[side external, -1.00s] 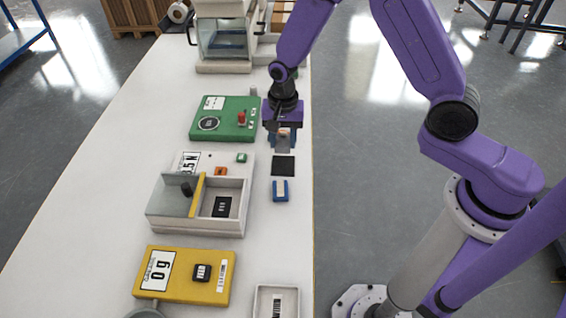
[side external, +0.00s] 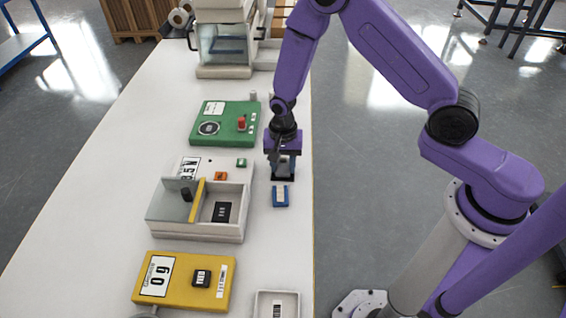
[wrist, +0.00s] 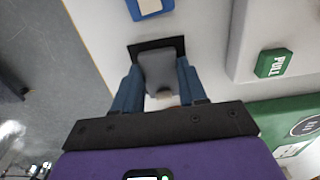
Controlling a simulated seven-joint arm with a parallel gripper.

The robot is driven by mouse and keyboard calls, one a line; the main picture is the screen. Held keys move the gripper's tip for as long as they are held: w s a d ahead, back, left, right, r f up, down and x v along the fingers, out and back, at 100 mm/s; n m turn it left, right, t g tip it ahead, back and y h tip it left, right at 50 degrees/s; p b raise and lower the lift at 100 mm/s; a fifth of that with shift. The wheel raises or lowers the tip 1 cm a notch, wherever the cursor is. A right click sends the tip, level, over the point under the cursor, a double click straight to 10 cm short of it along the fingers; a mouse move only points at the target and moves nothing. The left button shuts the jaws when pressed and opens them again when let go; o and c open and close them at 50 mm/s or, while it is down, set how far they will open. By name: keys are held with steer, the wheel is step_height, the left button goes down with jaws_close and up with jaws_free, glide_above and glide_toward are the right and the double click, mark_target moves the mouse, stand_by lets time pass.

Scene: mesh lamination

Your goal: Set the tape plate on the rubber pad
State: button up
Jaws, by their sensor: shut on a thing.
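The grey tape plate (wrist: 158,66) is between the two blue fingers of my gripper (wrist: 157,76) in the wrist view. My gripper is shut on it. The black rubber pad (wrist: 148,45) lies flat on the white table, its far edge and corners showing beyond the plate. The plate overlaps the pad in this view; I cannot tell whether they touch.
A small blue block with a white top (side external: 280,196) sits just in front of the gripper; it also shows in the wrist view (wrist: 150,7). A green box (side external: 224,123) and a lidded white tester (side external: 200,208) stand to the left. The table's right edge is close.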

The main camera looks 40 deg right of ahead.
mark_target(283, 168)
steer(key=shift+f, duration=0.1)
steer(key=o, duration=1.1)
steer(key=shift+o, duration=0.2)
step_height(283, 168, up, 12)
steer(key=shift+s+r, duration=0.1)
steer(key=shift+r, duration=0.1)
